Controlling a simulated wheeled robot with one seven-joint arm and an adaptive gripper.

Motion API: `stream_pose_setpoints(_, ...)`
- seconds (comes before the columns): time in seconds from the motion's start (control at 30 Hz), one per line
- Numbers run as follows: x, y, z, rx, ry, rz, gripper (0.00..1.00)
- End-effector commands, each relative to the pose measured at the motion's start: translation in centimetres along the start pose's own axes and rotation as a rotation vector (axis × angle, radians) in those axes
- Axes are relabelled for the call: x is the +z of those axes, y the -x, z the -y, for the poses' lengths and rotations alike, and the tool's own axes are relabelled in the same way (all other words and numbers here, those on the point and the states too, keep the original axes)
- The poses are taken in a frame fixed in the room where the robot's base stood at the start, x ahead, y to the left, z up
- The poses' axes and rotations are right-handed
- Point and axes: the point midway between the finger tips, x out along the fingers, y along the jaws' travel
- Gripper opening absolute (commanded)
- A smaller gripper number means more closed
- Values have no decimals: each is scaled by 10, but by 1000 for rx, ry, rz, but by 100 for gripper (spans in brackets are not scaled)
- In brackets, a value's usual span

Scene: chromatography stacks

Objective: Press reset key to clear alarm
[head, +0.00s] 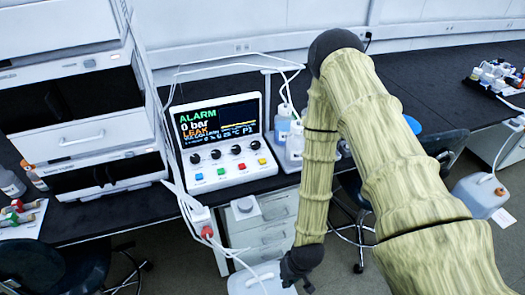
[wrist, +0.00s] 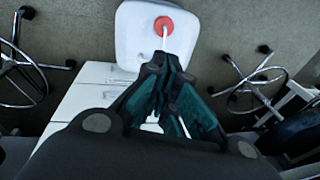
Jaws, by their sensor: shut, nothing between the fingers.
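The control panel (head: 272,178) stands on the dark bench with its sloped face towards me. Its screen (head: 217,121) reads ALARM, 0 bar and LEAK. Below a row of dark knobs sit a blue key (head: 197,178), a green key (head: 221,171), a red key (head: 241,166) and a yellow key (head: 262,161). The key labels are too small to read, so I cannot tell which is reset. My gripper (head: 291,281) hangs low in front of the bench, to the right of and below the panel, apart from it. In the wrist view my gripper (wrist: 162,72) is shut and empty, pointing at the floor area.
A white container with a red cap (wrist: 164,26) stands on the floor below my gripper. Bottles (head: 283,124) stand right of the panel, with white tubing around it. An instrument stack (head: 85,135) is on the left. Stools (head: 445,140) and drawers (head: 268,234) are near.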

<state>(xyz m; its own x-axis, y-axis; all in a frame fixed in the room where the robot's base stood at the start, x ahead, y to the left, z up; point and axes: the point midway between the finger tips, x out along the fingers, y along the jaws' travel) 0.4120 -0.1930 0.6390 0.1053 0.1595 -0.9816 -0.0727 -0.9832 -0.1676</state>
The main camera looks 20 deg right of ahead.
Motion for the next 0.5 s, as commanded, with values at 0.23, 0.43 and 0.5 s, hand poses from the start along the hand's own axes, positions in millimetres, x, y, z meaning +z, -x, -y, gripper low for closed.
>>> stream_pose_setpoints(0.23,-91,69,34,-105,-20,-88,0)
stream_pose_setpoints(0.43,-155,107,49,-171,-26,-154,0)
stream_pose_setpoints(0.5,-178,115,52,-195,-27,-181,0)
